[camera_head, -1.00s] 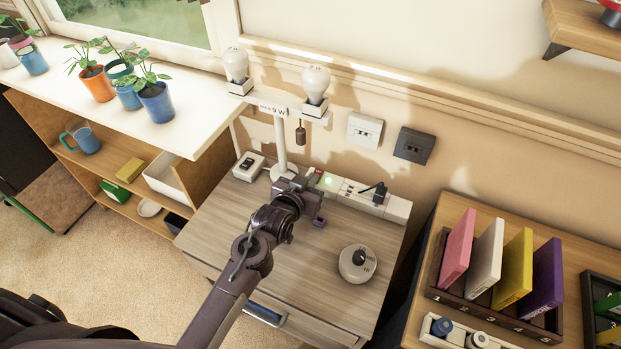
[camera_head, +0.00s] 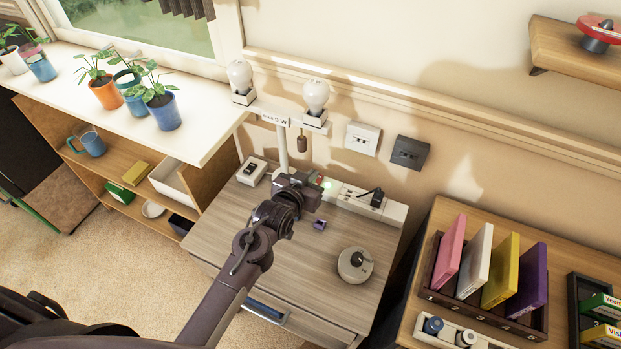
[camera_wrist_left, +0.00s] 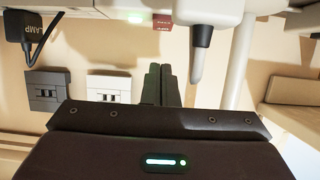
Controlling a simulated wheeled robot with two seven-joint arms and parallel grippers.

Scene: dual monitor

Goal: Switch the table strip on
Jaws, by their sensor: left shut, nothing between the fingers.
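The white table strip (camera_head: 350,197) lies along the back of the wooden table. A green light glows near its left end, beside a small red part (camera_head: 319,178). A black plug (camera_head: 376,197) sits in the strip. My left gripper (camera_head: 314,191) is shut and empty at the strip's left end, partly hiding it; I cannot tell whether it touches. In the left wrist view the shut fingers (camera_wrist_left: 165,84) point toward the strip (camera_wrist_left: 85,13), just below the red part (camera_wrist_left: 162,22). The plug marked LAMP (camera_wrist_left: 22,24) shows at left. My right gripper is not in view.
A lamp stand (camera_head: 282,148) with two bulbs rises behind my gripper. A white switch box (camera_head: 251,171) stands left, a round dial (camera_head: 355,265) front right, and a small purple block (camera_head: 319,225) nearby. The table's front middle is clear. Wall plates (camera_head: 410,153) are behind.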

